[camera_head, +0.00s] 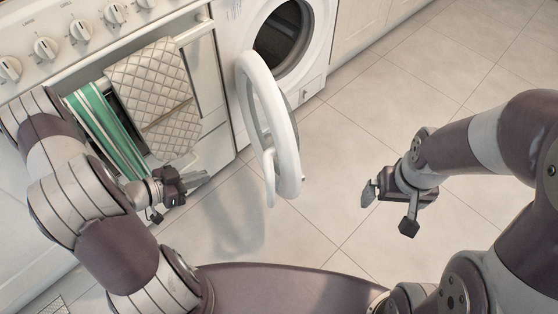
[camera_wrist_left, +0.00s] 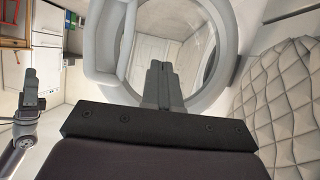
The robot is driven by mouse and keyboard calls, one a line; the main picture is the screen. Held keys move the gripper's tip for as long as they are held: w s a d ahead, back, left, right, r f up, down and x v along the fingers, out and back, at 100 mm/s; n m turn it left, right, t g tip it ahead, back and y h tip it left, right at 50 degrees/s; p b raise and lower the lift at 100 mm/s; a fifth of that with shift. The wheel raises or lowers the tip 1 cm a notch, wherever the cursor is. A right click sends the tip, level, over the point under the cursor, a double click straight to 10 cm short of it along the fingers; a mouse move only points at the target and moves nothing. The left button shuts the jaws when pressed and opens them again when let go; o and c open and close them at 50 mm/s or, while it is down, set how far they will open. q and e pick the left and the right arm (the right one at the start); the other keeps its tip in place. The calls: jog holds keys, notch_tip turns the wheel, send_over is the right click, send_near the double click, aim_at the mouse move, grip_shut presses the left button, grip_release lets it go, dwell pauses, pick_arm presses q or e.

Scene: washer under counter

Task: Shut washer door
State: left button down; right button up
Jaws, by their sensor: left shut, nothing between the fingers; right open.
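The white washer (camera_head: 315,65) stands at the top middle of the head view with its round drum opening (camera_head: 283,38) exposed. Its ring-shaped door (camera_head: 287,150) stands wide open, swung out over the floor. My left gripper (camera_head: 204,178) is shut and empty, to the left of the door and apart from it in the head view. In the left wrist view the shut fingers (camera_wrist_left: 163,82) point toward the round door (camera_wrist_left: 222,75), which fills the upper middle. My right gripper (camera_head: 388,202) is open and empty, over the floor to the right of the door.
A stove (camera_head: 120,35) with knobs stands left of the washer. A quilted cloth (camera_head: 155,95) and a green striped towel (camera_head: 105,125) hang at its front, close to my left arm. The tiled floor (camera_head: 420,85) right of the door is clear.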

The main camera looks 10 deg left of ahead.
pick_arm(q)
jog(key=s+d+r+m+h, duration=0.1)
jog(key=d+r+m+h, duration=0.4)
jog(key=r, duration=0.4)
jog(key=n+h+b, duration=0.1)
jog(key=b, duration=0.3)
send_near(276, 141)
jog(key=x, duration=0.6)
jog(key=shift+w+f, duration=0.1)
jog(key=shift+f, duration=0.15)
jog(key=shift+w+d+r+n, duration=0.1)
jog(key=shift+w+d+n, duration=0.1)
jog(key=shift+d+n, duration=0.15)
pick_arm(e)
jog(key=shift+w+d+f, duration=0.1)
jog(key=shift+d+f, duration=0.05)
jog(key=shift+f, duration=0.85)
jog(key=shift+d+f, duration=0.15)
jog(key=shift+f, duration=0.85)
